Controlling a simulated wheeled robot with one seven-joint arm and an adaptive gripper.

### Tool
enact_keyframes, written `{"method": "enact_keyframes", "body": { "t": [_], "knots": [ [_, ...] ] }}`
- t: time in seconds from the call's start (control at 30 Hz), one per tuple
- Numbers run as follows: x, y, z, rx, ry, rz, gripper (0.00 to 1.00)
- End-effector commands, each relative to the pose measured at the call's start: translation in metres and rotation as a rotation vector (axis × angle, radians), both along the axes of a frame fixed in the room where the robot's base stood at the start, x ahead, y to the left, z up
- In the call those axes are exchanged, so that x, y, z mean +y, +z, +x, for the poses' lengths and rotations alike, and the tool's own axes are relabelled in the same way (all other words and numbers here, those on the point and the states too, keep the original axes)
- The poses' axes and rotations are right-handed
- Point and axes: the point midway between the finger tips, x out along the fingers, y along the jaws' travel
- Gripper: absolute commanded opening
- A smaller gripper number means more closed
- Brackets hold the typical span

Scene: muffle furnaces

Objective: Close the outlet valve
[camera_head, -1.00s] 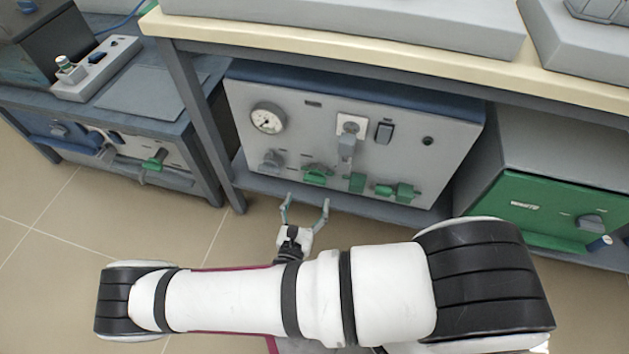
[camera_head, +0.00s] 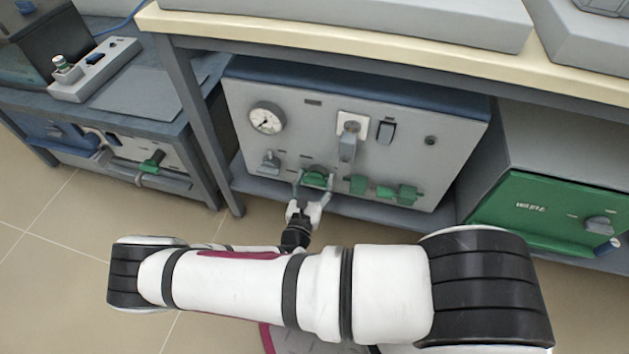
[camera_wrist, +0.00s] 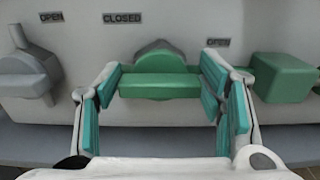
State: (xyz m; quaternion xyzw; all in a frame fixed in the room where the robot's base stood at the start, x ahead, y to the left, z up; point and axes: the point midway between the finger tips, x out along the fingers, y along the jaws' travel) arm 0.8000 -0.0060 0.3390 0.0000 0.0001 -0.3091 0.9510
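A green valve handle (camera_head: 314,177) sits low on the grey front panel (camera_head: 260,95) of the unit under the bench. In the wrist view the same green handle (camera_wrist: 158,82) lies level, with a "CLOSED" label at its upper left and an "OPEN" label at its upper right. My gripper (camera_head: 313,187) is open, with one teal-padded finger on each side of the handle. In the wrist view my gripper (camera_wrist: 161,78) shows small gaps or light contact; I cannot tell which. No legible label names the outlet valve.
A grey knob (camera_wrist: 28,78) is left of the handle, a green block (camera_wrist: 285,78) close on its right. Another green valve (camera_head: 397,194), a gauge (camera_head: 267,118) and a grey lever (camera_head: 347,148) are on the panel. A bench leg (camera_head: 209,135) stands left.

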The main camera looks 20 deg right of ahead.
Motion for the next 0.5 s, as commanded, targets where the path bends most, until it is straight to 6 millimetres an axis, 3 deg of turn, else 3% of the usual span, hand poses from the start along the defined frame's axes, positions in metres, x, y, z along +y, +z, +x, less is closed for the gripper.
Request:
{"method": "enact_keyframes", "body": {
  "t": [0.03, 0.1, 0.5],
  "knots": [
    [0.0001, 0.0000, -0.0001, 0.000, 0.000, 0.000, 0.43],
    [0.0002, -0.0001, -0.0001, 0.000, 0.000, 0.000, 0.28],
    [0.0001, 0.0006, -0.0002, 0.032, 0.000, -0.044, 0.28]
  ]
}}
